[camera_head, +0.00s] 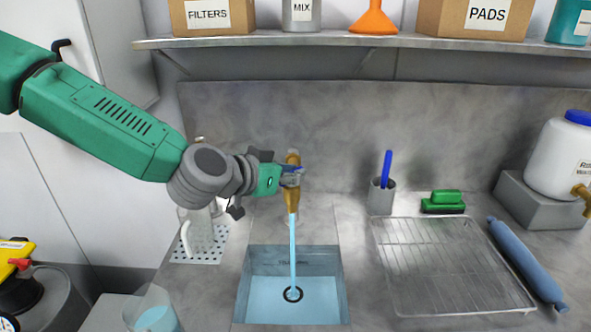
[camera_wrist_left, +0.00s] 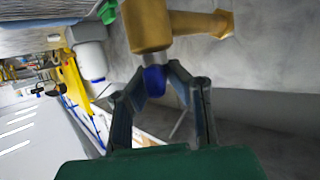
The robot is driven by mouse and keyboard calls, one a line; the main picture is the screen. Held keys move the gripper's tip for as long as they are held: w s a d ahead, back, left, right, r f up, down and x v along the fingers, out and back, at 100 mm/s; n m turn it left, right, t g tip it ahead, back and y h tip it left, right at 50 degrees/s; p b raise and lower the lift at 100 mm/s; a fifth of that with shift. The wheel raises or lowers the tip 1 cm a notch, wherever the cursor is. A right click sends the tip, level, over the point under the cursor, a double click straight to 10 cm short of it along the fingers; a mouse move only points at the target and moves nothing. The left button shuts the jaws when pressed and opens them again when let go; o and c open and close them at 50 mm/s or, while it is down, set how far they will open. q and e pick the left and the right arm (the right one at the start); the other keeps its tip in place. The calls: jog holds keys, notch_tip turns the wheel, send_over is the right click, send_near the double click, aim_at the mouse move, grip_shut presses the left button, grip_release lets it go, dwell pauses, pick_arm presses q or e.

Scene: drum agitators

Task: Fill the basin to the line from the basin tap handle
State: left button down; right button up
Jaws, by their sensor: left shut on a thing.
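The brass basin tap (camera_head: 291,204) stands above the sunken basin (camera_head: 339,264). A blue stream of water (camera_head: 293,245) runs from its spout into the basin. My left gripper (camera_head: 290,175) is shut on the blue tap handle, largely hidden in the head view. In the left wrist view the blue handle (camera_wrist_left: 155,81) sits between the fingertips (camera_wrist_left: 160,82). My right gripper is not in view.
A clear jug with blue liquid (camera_head: 155,312) stands left of the basin. A wire rack (camera_head: 450,262), blue roll (camera_head: 525,262), green brush (camera_head: 443,203) and pen cup (camera_head: 382,197) lie to the right. A shelf (camera_head: 330,41) runs overhead.

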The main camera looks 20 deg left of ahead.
pick_arm(q)
jog(key=n+y+p, duration=0.1)
jog(key=n+y, duration=0.1)
jog(key=n+t+y, duration=0.1)
jog(key=n+y, duration=0.1)
jog(key=shift+s+f+y+p, duration=0.1)
jog(key=shift+f+y+p, duration=0.05)
jog(key=shift+y+p, duration=0.2)
jog(key=shift+n+y, duration=0.25)
jog(key=shift+n, duration=0.05)
jog(key=shift+f, duration=0.15)
jog(key=c, duration=1.7)
grip_release()
jog(key=shift+s, duration=0.1)
jog(key=shift+o, duration=0.6)
jog(key=shift+a, duration=0.1)
jog(key=shift+r, duration=0.2)
jog(key=v, duration=1.1)
jog(key=shift+s, duration=0.5)
